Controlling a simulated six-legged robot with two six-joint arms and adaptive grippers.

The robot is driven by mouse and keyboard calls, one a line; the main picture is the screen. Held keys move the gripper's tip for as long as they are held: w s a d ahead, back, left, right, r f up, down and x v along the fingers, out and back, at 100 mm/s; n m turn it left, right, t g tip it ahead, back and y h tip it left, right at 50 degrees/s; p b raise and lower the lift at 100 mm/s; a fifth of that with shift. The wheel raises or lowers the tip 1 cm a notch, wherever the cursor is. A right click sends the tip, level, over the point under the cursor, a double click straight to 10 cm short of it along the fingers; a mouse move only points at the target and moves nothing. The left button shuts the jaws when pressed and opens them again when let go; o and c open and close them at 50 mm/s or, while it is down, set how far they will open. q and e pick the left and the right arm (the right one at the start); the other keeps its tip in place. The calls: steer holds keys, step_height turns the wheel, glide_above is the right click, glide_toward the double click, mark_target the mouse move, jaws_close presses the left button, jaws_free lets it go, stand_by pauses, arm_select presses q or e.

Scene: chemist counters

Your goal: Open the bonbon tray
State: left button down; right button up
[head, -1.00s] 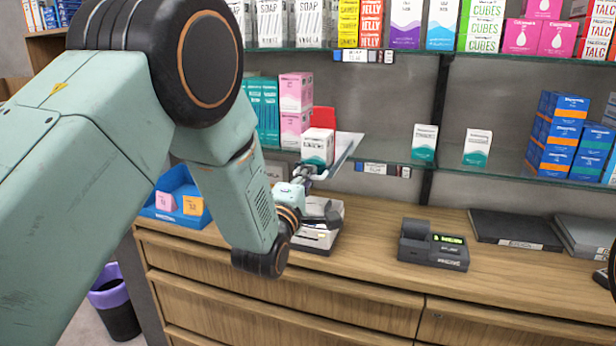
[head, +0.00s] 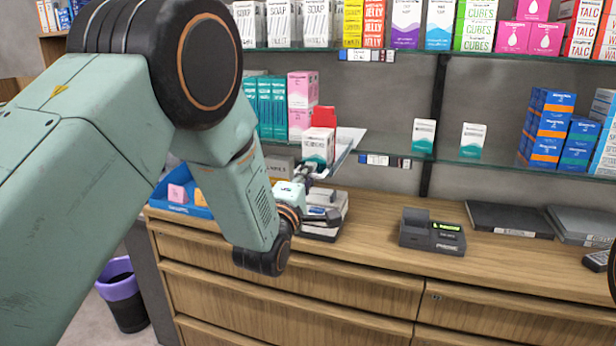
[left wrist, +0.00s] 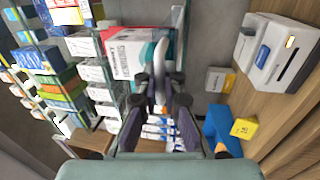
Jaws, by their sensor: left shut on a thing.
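My left gripper (head: 312,171) is above the counter, in front of the lower glass shelf, small and partly hidden by its own arm. In the left wrist view the left gripper (left wrist: 160,98) has its fingers close together on a grey, curved, handle-like piece (left wrist: 161,68). In the head view a thin pale panel (head: 348,141) tilts up just beyond the fingers. I cannot tell whether it is the bonbon tray's lid. A blue tray (head: 196,211) with pink and orange blocks stands on the counter to the left, partly behind my arm. My right gripper is not in view.
A white and grey device (head: 326,222) stands on the counter below the gripper. A dark card terminal (head: 432,232) is to its right. A white-teal box (head: 318,146) and pink boxes (head: 301,104) are close to the gripper. Glass shelves hold several boxes. The counter's front middle is clear.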

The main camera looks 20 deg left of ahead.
arm_select(q)
steer(key=shift+s+f, duration=0.1)
steer(key=shift+f, duration=0.2)
steer(key=c, duration=1.8)
jaws_free()
steer(key=shift+o, duration=0.3)
steer(key=shift+s+a+r, duration=0.1)
steer(key=shift+s+r, duration=0.1)
steer(key=shift+r, duration=0.1)
steer(key=shift+f, duration=0.15)
steer(key=s+f, duration=0.1)
steer(key=s, duration=1.1)
steer(key=shift+a+f, duration=0.25)
steer(key=shift+f, duration=0.1)
steer(key=shift+w, duration=0.15)
